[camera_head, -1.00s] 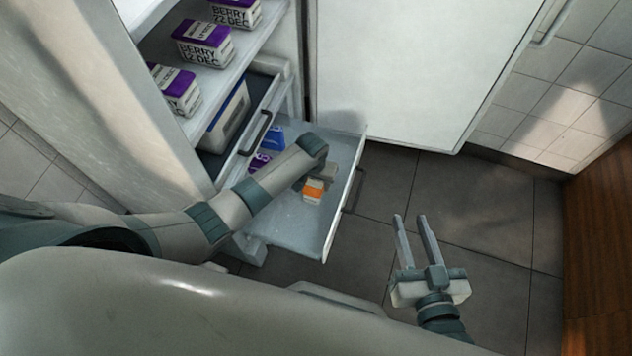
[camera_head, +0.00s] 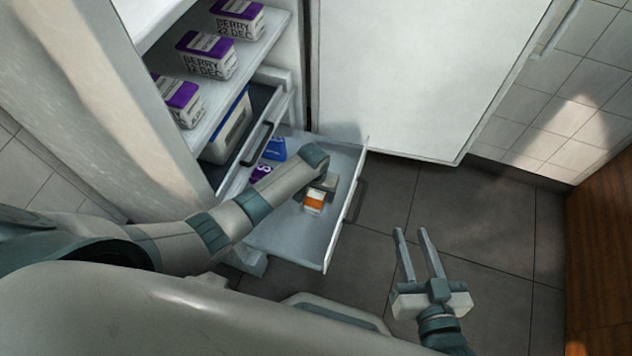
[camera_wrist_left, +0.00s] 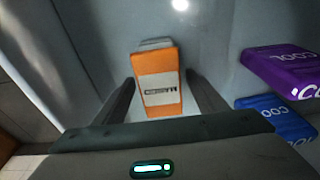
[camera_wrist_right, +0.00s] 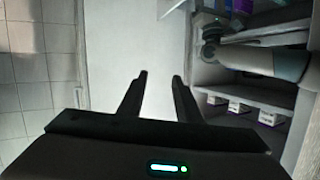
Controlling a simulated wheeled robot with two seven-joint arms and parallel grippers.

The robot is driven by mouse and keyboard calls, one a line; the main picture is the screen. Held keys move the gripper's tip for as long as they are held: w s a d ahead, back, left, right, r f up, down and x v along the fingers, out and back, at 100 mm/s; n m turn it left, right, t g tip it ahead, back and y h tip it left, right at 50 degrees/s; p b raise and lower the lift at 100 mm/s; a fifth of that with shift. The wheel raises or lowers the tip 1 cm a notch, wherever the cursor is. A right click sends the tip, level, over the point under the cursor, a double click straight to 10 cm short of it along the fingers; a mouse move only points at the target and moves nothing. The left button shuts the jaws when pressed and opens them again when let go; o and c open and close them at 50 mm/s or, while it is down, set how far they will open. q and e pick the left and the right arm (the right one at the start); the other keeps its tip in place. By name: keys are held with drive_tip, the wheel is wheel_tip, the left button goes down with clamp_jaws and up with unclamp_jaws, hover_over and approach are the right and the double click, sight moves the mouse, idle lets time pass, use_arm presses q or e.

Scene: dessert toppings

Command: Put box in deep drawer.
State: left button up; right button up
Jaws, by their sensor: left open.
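The orange and white box (camera_head: 314,201) rests in the pulled-out low drawer (camera_head: 290,235), near its front panel. In the left wrist view the box (camera_wrist_left: 158,84) lies between the fingers of my left gripper (camera_wrist_left: 160,82), with its printed label showing. Those fingers are apart, with a narrow gap beside the box. In the head view my left gripper (camera_head: 324,185) is down inside the drawer, just behind the box and partly hidden by its own wrist. My right gripper (camera_head: 415,240) is open and empty over the floor, right of the drawer.
A blue pack (camera_head: 275,149) and a purple pack (camera_head: 262,172) lie at the drawer's back left. A second drawer with a dark handle (camera_head: 256,145) sits above, holding a blue-rimmed container (camera_head: 232,125). Berry boxes (camera_head: 207,54) stand on the shelves. A white door (camera_head: 420,70) stands behind.

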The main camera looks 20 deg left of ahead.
sight(317, 192)
use_arm(q)
drive_tip(key=shift+r+p, duration=0.3)
drive_tip(key=r+p, duration=0.2)
drive_tip(key=p, duration=0.1)
drive_tip(key=shift+s+r, duration=0.25)
drive_tip(key=shift+r, duration=0.05)
drive_tip(key=r+p, duration=0.2)
drive_tip(key=p, duration=0.1)
drive_tip(key=r+p, duration=0.1)
drive_tip(key=shift+s+r, duration=0.25)
wheel_tip(317, 192, up, 2)
drive_tip(key=p, duration=0.3)
drive_tip(key=shift+s+r, duration=0.15)
use_arm(e)
drive_tip(key=s+d+f+g+h, duration=0.5)
drive_tip(key=s+d+f+g, duration=0.5)
drive_tip(key=d+g, duration=0.15)
use_arm(q)
drive_tip(key=shift+s+r+p, duration=0.15)
drive_tip(key=shift+r+p, duration=0.55)
drive_tip(key=shift+p, duration=0.2)
drive_tip(key=shift+s+r+p, duration=0.1)
drive_tip(key=shift+r+p, duration=0.55)
drive_tip(key=shift+p, duration=0.2)
use_arm(e)
drive_tip(key=s+x, duration=0.2)
drive_tip(key=x, duration=0.9)
drive_tip(key=shift+s+d+f+m, duration=0.2)
drive_tip(key=shift+d+f+m, duration=0.15)
drive_tip(key=shift+d, duration=0.35)
